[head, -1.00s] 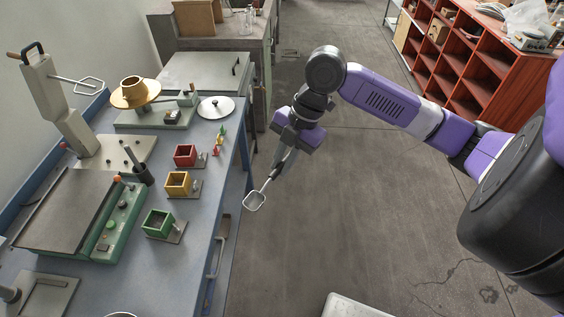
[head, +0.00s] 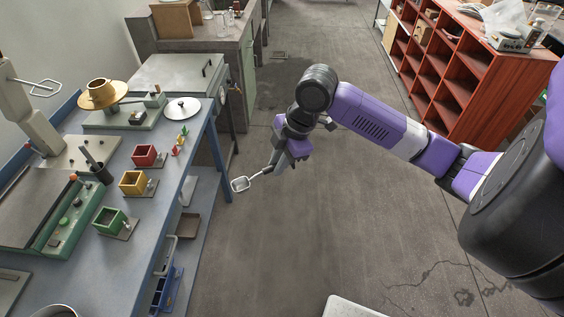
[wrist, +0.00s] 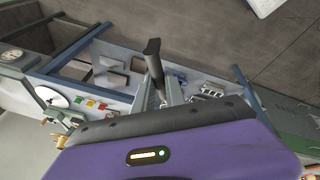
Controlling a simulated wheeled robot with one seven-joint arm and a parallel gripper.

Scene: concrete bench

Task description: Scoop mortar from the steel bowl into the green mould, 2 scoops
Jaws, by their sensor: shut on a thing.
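My gripper (head: 279,160) is shut on the handle of a metal scoop (head: 240,184). The scoop hangs out to the left over the floor, right of the bench edge; whether anything lies in it is too small to tell. In the wrist view the dark handle (wrist: 152,58) stands up from between my fingers (wrist: 160,97). The green mould (head: 110,221) sits on the bench, an open box on a small grey plate, well left of the scoop. Only the rim of the steel bowl (head: 55,309) shows at the bottom left; its contents are hidden.
The blue-grey bench (head: 150,215) also bears a yellow mould (head: 133,183), a red mould (head: 144,155), a holder with dark tools (head: 94,163) and a green-sided machine (head: 75,225). Open floor lies right of the bench. Red shelves (head: 455,70) stand at the back right.

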